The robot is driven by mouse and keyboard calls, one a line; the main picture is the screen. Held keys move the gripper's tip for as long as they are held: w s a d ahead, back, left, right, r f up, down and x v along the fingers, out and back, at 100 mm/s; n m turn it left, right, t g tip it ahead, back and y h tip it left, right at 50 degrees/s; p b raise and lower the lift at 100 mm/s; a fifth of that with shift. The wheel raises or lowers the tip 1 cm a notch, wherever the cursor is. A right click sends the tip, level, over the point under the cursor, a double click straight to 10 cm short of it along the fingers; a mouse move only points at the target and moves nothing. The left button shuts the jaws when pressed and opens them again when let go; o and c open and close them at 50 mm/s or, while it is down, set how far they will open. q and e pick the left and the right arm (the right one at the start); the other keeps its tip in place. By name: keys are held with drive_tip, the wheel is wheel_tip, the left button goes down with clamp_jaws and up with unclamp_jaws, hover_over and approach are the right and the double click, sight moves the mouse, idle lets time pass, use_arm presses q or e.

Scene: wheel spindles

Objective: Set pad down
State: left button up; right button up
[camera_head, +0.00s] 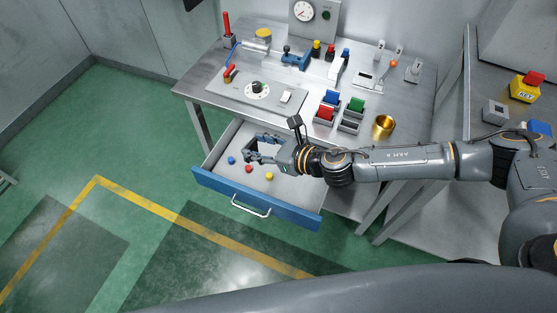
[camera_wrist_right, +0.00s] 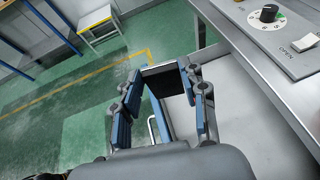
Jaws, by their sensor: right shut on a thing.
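My right gripper (camera_head: 250,149) reaches over the open drawer (camera_head: 232,186) from the right. In the wrist view my right gripper (camera_wrist_right: 163,72) is shut on a dark, flat, square pad (camera_wrist_right: 164,88), held between its blue-lined fingers. The pad is hard to make out in the head view, where the fingers cover it. I cannot tell whether the pad touches the drawer floor. My left gripper is not in view.
Small blue (camera_head: 231,160), red (camera_head: 249,169) and yellow (camera_head: 269,176) pieces lie in the drawer near its blue front. The workbench (camera_head: 200,88) above carries a dial panel (camera_head: 258,92), coloured bins (camera_head: 326,113) and a brass cup (camera_head: 384,126). Green floor lies in front.

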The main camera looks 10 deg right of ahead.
drive_tip(key=shift+n+g+y, duration=0.7)
drive_tip(key=shift+n+g, duration=0.2)
drive_tip(key=shift+s+d+f+b, duration=0.25)
drive_tip(key=shift+d+f+b, duration=1.1)
drive_tip(key=shift+d+f, duration=1.5)
drive_tip(key=shift+s+d+f+b, duration=0.25)
drive_tip(key=shift+d+f+b, duration=1.35)
drive_tip(key=shift+f, duration=2)
drive_tip(key=shift+s+d+f+b, duration=0.25)
drive_tip(key=shift+d+f+b, duration=0.8)
drive_tip(key=shift+d+f, duration=1.95)
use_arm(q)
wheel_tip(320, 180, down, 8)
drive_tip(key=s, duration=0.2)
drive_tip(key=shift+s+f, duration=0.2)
use_arm(e)
drive_tip(key=shift+a+f, duration=0.2)
drive_tip(key=shift+a, duration=0.1)
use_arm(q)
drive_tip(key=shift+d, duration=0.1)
use_arm(e)
drive_tip(key=shift+f+b, duration=0.25)
drive_tip(key=shift+b, duration=0.05)
drive_tip(key=o, duration=1.2)
drive_tip(key=shift+c, duration=0.2)
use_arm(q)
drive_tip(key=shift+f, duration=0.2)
